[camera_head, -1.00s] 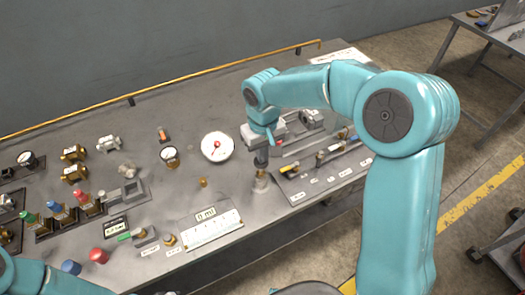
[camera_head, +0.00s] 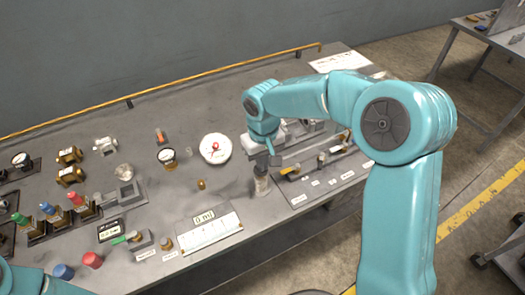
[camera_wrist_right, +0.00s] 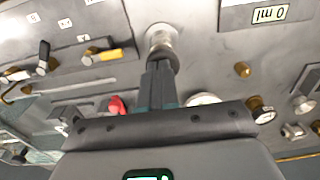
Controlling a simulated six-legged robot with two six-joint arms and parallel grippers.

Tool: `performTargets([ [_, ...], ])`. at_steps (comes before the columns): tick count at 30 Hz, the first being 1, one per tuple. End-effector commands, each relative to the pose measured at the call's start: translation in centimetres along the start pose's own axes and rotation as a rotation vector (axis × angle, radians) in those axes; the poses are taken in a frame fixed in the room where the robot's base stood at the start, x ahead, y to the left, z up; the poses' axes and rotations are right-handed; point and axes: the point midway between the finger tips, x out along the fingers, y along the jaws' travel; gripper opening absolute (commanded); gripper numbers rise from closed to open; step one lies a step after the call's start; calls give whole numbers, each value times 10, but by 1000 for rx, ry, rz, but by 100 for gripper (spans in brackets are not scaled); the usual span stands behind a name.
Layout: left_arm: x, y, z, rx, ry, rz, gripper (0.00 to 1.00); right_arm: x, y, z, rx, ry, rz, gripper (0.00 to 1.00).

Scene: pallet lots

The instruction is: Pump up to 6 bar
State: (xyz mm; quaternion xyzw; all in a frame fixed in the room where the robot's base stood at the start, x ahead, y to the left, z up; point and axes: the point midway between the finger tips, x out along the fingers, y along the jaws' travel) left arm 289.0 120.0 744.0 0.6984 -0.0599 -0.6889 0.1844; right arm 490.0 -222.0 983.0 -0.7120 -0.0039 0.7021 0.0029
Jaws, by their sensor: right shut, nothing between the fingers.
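A small upright pump (camera_head: 262,186) with a pale cylinder and a dark knob stands near the front edge of the bench. My right gripper (camera_head: 266,158) points down at the knob, with its fingers shut and empty. In the right wrist view the gripper (camera_wrist_right: 158,78) lies against or just over the dark knob, with the pump's pale body (camera_wrist_right: 160,38) beyond. Contact is hard to tell. The round white gauge (camera_head: 213,156) with a red mark lies behind and left of the pump. Its reading is too small to make out. My left gripper is out of view.
A panel (camera_head: 345,176) with levers lies right of the pump. A display board (camera_head: 213,231) reading "0 ml" lies front left. Brass fittings (camera_head: 70,175) and coloured valves fill the bench's left side. A yellow rail (camera_head: 200,73) runs along the back.

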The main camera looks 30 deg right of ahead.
Motion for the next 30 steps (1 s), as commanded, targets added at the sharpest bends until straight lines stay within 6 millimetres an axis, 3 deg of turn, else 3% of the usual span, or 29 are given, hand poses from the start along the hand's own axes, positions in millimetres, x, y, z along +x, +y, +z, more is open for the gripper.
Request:
performTargets([
  [4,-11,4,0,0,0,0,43,-11,0,3,-1,-14,-1,0],
  [9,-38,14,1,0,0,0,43,-52,2,2,0,-2,0,0],
  [10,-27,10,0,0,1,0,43,-52,2,1,0,1,0,0],
  [12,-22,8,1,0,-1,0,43,-68,2,1,-1,3,-1,0],
  [21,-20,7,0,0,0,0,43,-127,2,0,-1,3,-1,0],
  [30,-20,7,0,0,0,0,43,-141,2,1,-1,0,0,0],
])
